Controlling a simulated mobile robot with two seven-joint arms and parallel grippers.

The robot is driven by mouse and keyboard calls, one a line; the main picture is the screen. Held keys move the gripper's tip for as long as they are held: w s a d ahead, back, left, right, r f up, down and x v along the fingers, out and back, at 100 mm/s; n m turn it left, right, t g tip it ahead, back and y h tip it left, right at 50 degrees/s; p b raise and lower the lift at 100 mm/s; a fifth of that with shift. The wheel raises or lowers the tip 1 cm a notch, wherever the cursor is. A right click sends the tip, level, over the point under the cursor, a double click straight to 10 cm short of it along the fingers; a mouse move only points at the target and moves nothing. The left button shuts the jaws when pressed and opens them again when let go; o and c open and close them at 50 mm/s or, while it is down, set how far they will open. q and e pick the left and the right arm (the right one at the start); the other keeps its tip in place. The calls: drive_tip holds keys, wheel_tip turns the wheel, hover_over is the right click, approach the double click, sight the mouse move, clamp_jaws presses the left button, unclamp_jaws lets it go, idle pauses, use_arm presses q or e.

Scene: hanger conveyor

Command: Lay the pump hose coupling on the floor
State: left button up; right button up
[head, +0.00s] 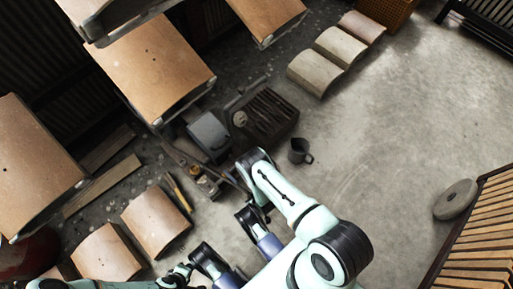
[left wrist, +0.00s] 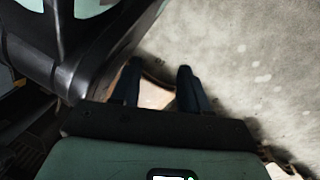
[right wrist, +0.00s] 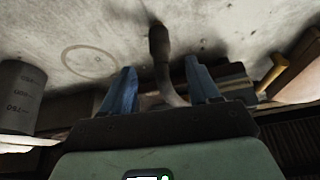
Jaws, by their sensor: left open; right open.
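I cannot make out the pump hose coupling for certain in any view. In the right wrist view my right gripper (right wrist: 160,80) is open. A dark-ended, rod-like object (right wrist: 159,45) shows beyond and between its fingers, its lower part greyer and wider; I cannot tell what it is or whether it touches them. In the left wrist view my left gripper (left wrist: 158,75) is open, with a pale tan surface (left wrist: 155,97) beyond its fingers. The grey concrete floor (head: 390,130) fills the right of the head view. My arms hide part of the lower middle there.
A dark jug (head: 299,151) stands on the floor beside a dark slatted crate (head: 268,116) and a grey box (head: 209,134). Curved tan panels (head: 156,222) lie left. A round grey disc (head: 455,199) is near a slatted wooden bench (head: 484,240). The floor at right centre is clear.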

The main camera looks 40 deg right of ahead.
use_arm(q)
drive_tip(key=shift+t, duration=0.8)
drive_tip(key=shift+w+d+r+p, duration=0.15)
drive_tip(key=shift+w+r+p, duration=0.25)
drive_tip(key=shift+w+r, duration=0.6)
drive_tip(key=shift+w+d+r+p, duration=0.15)
drive_tip(key=shift+w+r+p, duration=0.25)
drive_tip(key=shift+w+r, duration=0.55)
use_arm(e)
drive_tip(key=shift+v, duration=2.4)
use_arm(q)
drive_tip(key=shift+w+f, duration=0.1)
